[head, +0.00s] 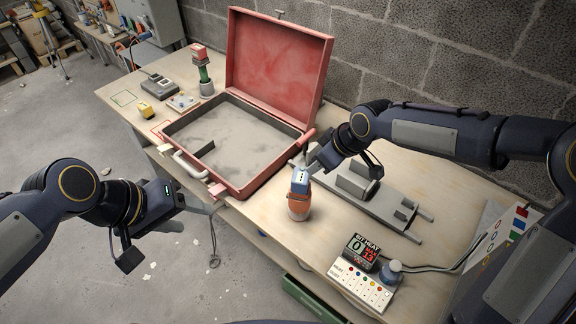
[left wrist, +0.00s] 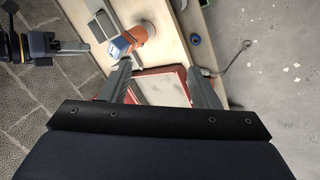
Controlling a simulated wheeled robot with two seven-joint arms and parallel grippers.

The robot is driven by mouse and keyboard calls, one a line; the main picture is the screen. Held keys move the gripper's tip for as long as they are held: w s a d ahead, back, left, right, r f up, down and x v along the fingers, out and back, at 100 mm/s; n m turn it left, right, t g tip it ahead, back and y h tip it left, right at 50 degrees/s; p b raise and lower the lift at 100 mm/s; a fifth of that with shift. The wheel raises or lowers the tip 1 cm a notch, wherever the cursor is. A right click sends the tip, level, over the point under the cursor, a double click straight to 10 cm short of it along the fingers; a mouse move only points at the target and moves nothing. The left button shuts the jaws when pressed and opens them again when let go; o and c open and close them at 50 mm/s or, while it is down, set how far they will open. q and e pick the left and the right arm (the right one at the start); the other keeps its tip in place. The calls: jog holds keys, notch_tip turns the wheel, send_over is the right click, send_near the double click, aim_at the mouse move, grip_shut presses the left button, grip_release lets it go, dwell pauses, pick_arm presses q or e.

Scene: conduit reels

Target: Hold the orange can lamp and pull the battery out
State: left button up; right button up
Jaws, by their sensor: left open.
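The orange can lamp (head: 299,207) stands upright on the workbench in front of the red case. The blue battery (head: 300,181) sits in its top. In the left wrist view the lamp (left wrist: 143,32) and battery (left wrist: 121,46) show near the top, beyond my left fingers. My left gripper (head: 203,208) is open and empty, off the bench's front edge, left of the lamp and apart from it; its two fingers (left wrist: 160,80) stand spread. My right gripper (head: 309,164) is close behind and above the battery. Its fingers are too small and partly hidden to tell open from shut or touching.
An open red case (head: 268,187) lies left of the lamp. A grey fixture (head: 372,198) lies to the right, under my right arm. A bit-heat display (head: 360,250) and button panel (head: 358,285) stand at the front right. A green lamp (head: 206,82) stands at the back left.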

pick_arm(q)
jog(key=o, duration=0.6)
jog(key=w+d+n+g, duration=0.1)
jog(key=w+d+n, duration=0.1)
jog(key=w, duration=0.6)
jog(key=shift+w+f+n+g+h, duration=0.25)
jog(key=shift+w+n+g+h, duration=0.15)
jog(key=shift+n, duration=0.4)
jog(key=n+g+y, duration=0.1)
jog(key=n+g, duration=0.3)
jog(key=n, duration=0.4)
send_near(292, 188)
notch_tip(292, 188, down, 5)
jog(key=w, duration=0.2)
jog(key=shift+w+x, duration=0.15)
jog(key=shift+x, duration=1.35)
jog(key=shift+w+x, duration=0.15)
jog(key=shift+x, duration=1.35)
jog(key=shift+w+x, duration=0.15)
jog(key=shift+x, duration=1.35)
